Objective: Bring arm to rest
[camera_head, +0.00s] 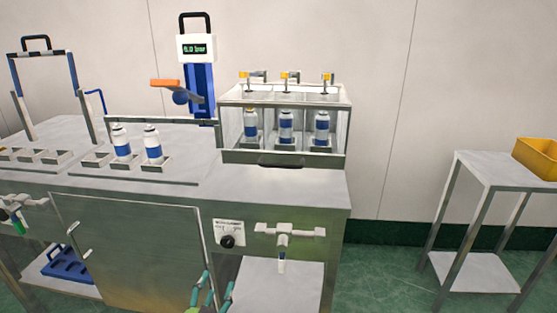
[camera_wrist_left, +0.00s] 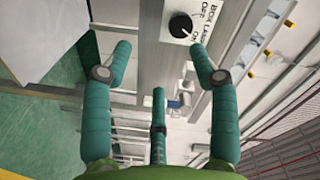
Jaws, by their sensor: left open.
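My left gripper (camera_head: 212,290) shows at the bottom edge of the head view, its teal fingers in front of the bench's front face, below the control knob. In the left wrist view my left gripper (camera_wrist_left: 160,68) has its fingers spread wide, with nothing held between them. The black knob (camera_wrist_left: 180,25) on its white label plate lies beyond the fingertips there, apart from them. The same knob (camera_head: 227,241) shows in the head view. My right gripper is not in view.
A metal bench (camera_head: 290,188) holds a clear-walled box (camera_head: 338,155) with three white-and-blue bottles inside. Two more bottles (camera_head: 137,145) stand in holders at the left. A valve fitting (camera_head: 290,231) juts from the front. A side table (camera_head: 495,172) with a yellow bin (camera_head: 538,157) stands right.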

